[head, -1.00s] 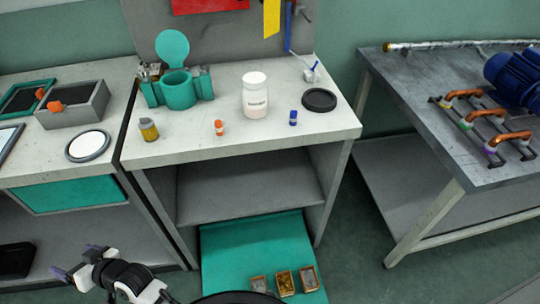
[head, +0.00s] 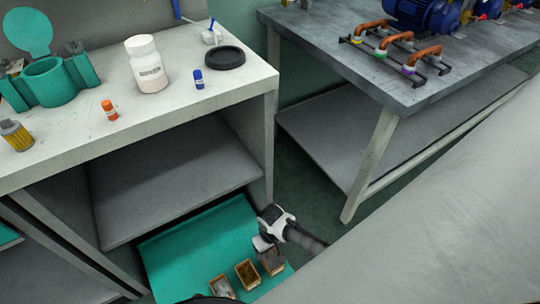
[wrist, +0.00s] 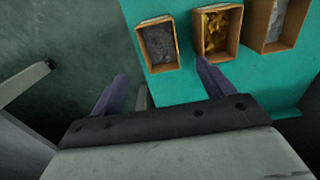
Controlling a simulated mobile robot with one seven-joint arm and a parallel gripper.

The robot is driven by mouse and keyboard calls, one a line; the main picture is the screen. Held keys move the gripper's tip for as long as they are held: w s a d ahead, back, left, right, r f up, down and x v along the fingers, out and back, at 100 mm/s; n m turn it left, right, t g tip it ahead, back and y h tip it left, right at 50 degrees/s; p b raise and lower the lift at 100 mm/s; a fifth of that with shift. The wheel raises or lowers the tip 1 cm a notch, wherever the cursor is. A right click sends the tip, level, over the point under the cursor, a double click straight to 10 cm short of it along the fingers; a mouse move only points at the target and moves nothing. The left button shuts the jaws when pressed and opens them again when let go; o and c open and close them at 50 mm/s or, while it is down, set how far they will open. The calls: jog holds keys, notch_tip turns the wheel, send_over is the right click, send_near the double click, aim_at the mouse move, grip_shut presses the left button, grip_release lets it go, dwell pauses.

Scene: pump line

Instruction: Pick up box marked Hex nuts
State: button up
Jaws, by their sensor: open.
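Three small open cardboard boxes stand in a row on a teal mat (head: 185,250). One holds light grey pieces (head: 222,287), the middle one golden pieces (head: 247,274), the third dark grey pieces (head: 272,262). They also show in the wrist view as the dark grey box (wrist: 158,46), golden box (wrist: 217,31) and light grey box (wrist: 277,24). No marking is readable, so I cannot tell which is Hex nuts. My gripper (head: 264,247) is open and empty by the dark grey box. In the wrist view its fingers (wrist: 160,80) point towards that box, the right fingertip near the golden box's corner.
A white workbench (head: 190,105) with a lower grey shelf (head: 165,185) stands behind the mat. It carries a white bottle (head: 147,64), small bottles and a teal holder (head: 48,83). A grey table (head: 330,45) with a blue motor stands at right. Its leg rises nearby.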

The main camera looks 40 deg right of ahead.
notch_tip(320, 180, down, 12)
jog(key=b, duration=0.3)
jog(key=shift+s, duration=0.15)
jog(key=c, duration=1.2)
jog(key=shift+r, duration=0.15)
